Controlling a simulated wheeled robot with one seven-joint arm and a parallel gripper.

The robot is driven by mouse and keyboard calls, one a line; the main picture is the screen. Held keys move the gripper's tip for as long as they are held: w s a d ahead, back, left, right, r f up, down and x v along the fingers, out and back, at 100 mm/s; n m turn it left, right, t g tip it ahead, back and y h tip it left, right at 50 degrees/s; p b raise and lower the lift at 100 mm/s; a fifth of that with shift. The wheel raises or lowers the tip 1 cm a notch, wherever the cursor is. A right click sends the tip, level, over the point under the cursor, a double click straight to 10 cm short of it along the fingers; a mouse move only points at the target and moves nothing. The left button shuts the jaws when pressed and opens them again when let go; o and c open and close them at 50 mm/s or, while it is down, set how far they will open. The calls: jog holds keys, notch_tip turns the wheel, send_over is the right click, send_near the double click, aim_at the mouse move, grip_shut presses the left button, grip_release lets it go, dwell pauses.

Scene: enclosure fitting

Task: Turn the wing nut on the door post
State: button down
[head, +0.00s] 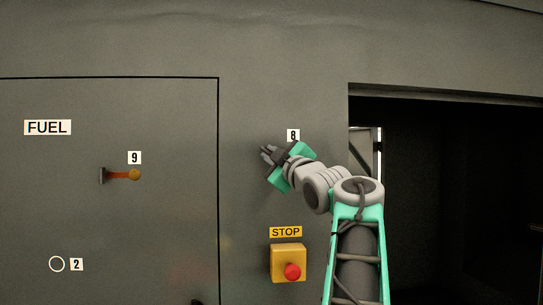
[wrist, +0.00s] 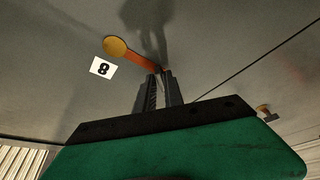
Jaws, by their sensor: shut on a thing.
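My gripper (head: 266,154) is at the wall strip between the FUEL door and the dark opening, left of label 8. In the wrist view its fingers (wrist: 160,76) are shut on the near end of an orange lever (wrist: 142,61) with a round yellow end (wrist: 115,46). This part sits beside label 8 (wrist: 102,67) and looks more like a lever than a wing nut. Its gripped end is mostly hidden between the fingertips. In the head view my gripper hides it. No winged shape shows clearly.
A yellow STOP box (head: 288,258) with a red button is below my arm. The FUEL door (head: 170,120) is at left, with an orange lever (head: 122,175) labelled 9 and a ring (head: 57,264) labelled 2. A dark opening (head: 450,190) is at right.

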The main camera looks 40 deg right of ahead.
jog(key=shift+f+b, duration=0.1)
jog(key=shift+b, duration=0.2)
jog(key=shift+a+f+m+h+b, duration=0.1)
jog(key=shift+m+h+b, duration=0.2)
jog(key=shift+m+b, duration=0.35)
jog(key=m+h+b, duration=0.2)
jog(key=m, duration=0.2)
jog(key=m+h+b, duration=0.2)
jog(key=m, duration=0.2)
jog(key=m+h+b, duration=0.1)
jog(key=m+b, duration=0.1)
jog(key=m, duration=0.2)
jog(key=shift+w+a+g+h, duration=0.2)
jog(key=shift+a+g+h, duration=0.05)
jog(key=shift+g+h, duration=0.15)
jog(key=c, duration=1.5)
grip_release()
